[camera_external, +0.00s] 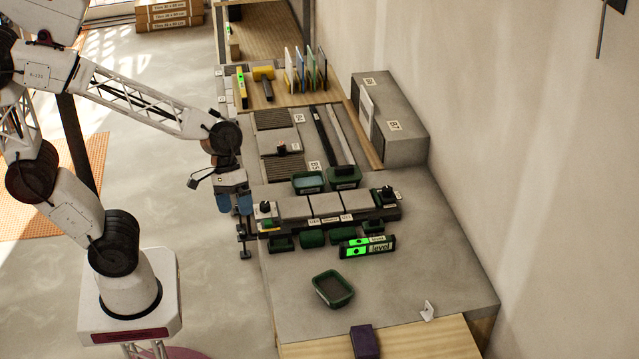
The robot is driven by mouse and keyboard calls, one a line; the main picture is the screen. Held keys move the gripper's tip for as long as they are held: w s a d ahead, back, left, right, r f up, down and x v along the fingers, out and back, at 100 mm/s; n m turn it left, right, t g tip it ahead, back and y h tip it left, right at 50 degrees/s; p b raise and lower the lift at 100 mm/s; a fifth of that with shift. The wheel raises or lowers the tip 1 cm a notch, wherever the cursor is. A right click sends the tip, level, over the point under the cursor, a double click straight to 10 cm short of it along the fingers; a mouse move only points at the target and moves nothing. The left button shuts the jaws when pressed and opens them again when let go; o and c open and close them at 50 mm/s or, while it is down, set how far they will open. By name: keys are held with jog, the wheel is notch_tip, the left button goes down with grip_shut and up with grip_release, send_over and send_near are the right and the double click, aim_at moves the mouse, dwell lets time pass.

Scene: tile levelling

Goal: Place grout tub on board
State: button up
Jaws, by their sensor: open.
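A dark green open tub (332,290) with a dark brown inside sits alone on the grey bench top (385,280), toward the front. Two more green tubs, one with a bluish inside (306,183) and one darker (344,177), stand behind the row of grey tiles (326,204). I cannot tell from looks alone which tub holds grout. A pale wooden board (425,340) lies at the front edge. My gripper (234,204) is open and empty, with blue fingers, at the left end of the tile row, apart from the tubs.
Several small green trays (313,239) line the front of the tile row. A black level with green displays (367,247) stands beside them. A purple block (364,341) and small white bracket (428,311) are at the front. A grey block (398,135) stands by the wall.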

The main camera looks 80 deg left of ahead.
jog(key=s+a+r+m+t+y, duration=0.1)
jog(key=s+a+r+m+y, duration=0.4)
jog(key=s+a+m+y, duration=0.1)
jog(key=shift+s+a+r+m+t, duration=0.3)
jog(key=shift+s+a, duration=0.35)
jog(key=shift+a, duration=0.6)
jog(key=shift+f, duration=0.1)
jog(key=c, duration=1.2)
jog(key=shift+c, duration=0.2)
jog(key=shift+w, duration=0.15)
jog(key=w+a+f+m, duration=0.5)
jog(key=w+a+m, duration=0.1)
jog(key=w, duration=0.2)
jog(key=w+a+f+m, duration=0.5)
jog(key=w+a+m, duration=0.1)
jog(key=w, duration=0.3)
jog(key=w+a+f+m+g, duration=0.1)
jog(key=w+a+f+m, duration=0.4)
jog(key=w+a, duration=0.2)
jog(key=shift+w+a+m, duration=0.3)
jog(key=shift+w+m, duration=0.1)
jog(key=shift+w, duration=0.4)
